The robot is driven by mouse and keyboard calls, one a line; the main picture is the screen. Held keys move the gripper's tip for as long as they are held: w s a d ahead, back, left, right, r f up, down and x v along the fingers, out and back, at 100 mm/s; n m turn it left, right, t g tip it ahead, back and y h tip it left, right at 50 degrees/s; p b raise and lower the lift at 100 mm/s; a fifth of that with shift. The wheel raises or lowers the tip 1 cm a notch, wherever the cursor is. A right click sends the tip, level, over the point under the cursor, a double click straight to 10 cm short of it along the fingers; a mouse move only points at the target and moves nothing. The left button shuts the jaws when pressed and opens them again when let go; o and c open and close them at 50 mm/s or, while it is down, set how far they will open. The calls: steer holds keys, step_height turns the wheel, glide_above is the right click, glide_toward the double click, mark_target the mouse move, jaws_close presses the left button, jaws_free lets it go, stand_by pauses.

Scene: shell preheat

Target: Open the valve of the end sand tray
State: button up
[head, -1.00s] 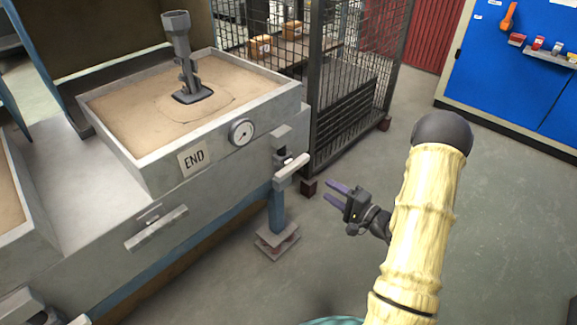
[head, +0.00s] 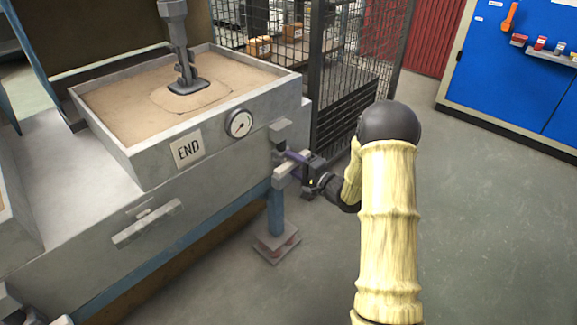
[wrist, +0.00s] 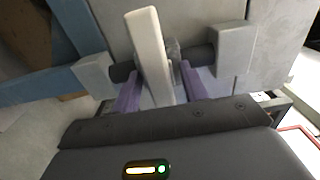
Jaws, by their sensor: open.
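The end sand tray (head: 218,122) is a grey box of sand with an END plate (head: 188,148) on its front. Its valve has a pale bar lever (head: 284,176) at the tray's right front corner, below the gauge. In the wrist view the lever (wrist: 150,45) points up and leans slightly, on a dark pipe between grey blocks. My gripper (head: 291,164) is open at the lever. In the wrist view its purple fingers (wrist: 158,88) stand either side of the lever, with gaps visible. The fingertips partly hide behind the lever in the head view.
A round gauge (head: 239,123) sits above the valve. A bar handle (head: 147,222) is on the front at left. A blue leg (head: 276,210) stands below the valve. A mesh cage (head: 350,110) is close behind. The floor (head: 480,230) at right is clear.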

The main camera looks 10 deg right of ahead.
steer(key=shift+x, duration=0.95)
jaws_close()
